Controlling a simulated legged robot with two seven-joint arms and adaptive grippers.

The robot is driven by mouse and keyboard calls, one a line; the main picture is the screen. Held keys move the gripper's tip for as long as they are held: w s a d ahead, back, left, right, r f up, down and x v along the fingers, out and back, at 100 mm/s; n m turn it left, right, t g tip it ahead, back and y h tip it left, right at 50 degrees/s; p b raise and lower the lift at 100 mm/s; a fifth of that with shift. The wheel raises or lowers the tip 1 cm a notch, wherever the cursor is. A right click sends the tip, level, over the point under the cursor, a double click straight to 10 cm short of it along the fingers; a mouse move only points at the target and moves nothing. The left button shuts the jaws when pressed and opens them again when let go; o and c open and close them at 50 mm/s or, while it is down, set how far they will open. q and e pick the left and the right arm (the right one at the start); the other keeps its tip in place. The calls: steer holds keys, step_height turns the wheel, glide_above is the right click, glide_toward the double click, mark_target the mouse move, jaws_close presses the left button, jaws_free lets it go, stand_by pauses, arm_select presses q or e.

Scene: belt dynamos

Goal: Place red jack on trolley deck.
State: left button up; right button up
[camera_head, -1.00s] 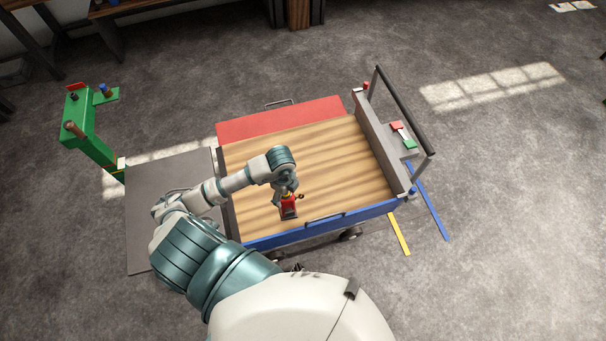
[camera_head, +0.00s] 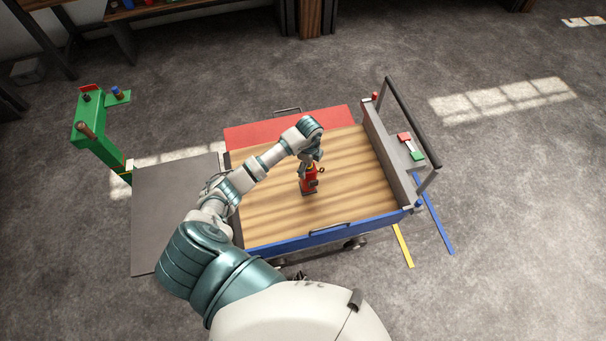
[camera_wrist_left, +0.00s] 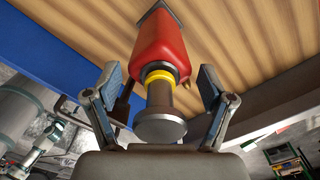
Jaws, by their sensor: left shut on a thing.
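The red jack (camera_head: 308,183) is upright over the middle of the wooden trolley deck (camera_head: 355,170). Its dark base is at or just above the boards; I cannot tell whether it touches. My left gripper (camera_head: 312,163) is above it and shut on its upper part. In the left wrist view the jack's red body (camera_wrist_left: 163,50), yellow ring and grey round top sit between the two fingers of my left gripper (camera_wrist_left: 160,78), with the deck boards (camera_wrist_left: 245,40) beyond. My right gripper is not in view.
The trolley has a red flap (camera_head: 285,123) at the back, a blue side (camera_head: 320,232) at the front and a handle rail (camera_head: 412,120) at right. A grey plate (camera_head: 175,215) adjoins at left, near a green post (camera_head: 95,130). The deck around the jack is clear.

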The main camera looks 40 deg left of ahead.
arm_select(q)
steer(key=shift+w+f, duration=0.2)
steer(key=shift+f, duration=1.45)
steer(key=o, duration=1.7)
steer(key=shift+s, duration=0.15)
steer(key=shift+r, duration=0.45)
step_height(320, 180, up, 11)
